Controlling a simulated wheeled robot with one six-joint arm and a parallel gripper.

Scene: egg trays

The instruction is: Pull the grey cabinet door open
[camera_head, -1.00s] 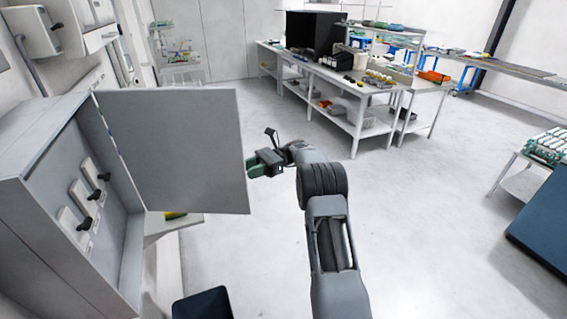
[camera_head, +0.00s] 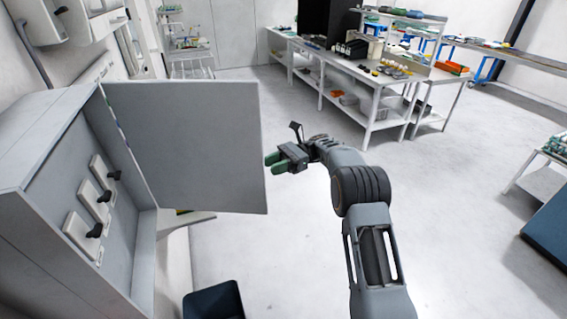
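The grey cabinet (camera_head: 45,160) stands at the left. Its flat grey door (camera_head: 185,145) is swung wide open, showing the interior. Inside are several black-handled switches (camera_head: 95,230) on pale plates. My gripper (camera_head: 273,163), with green fingertips, is just at the right of the door's free edge. The two fingers show apart with a gap between them, and nothing is seen held. I cannot tell whether a fingertip touches the door edge.
A dark blue bin (camera_head: 214,302) stands on the floor below the cabinet. A long workbench (camera_head: 345,72) with trays and boxes is at the back. A table with egg trays (camera_head: 556,146) is at the right edge. The middle floor is clear.

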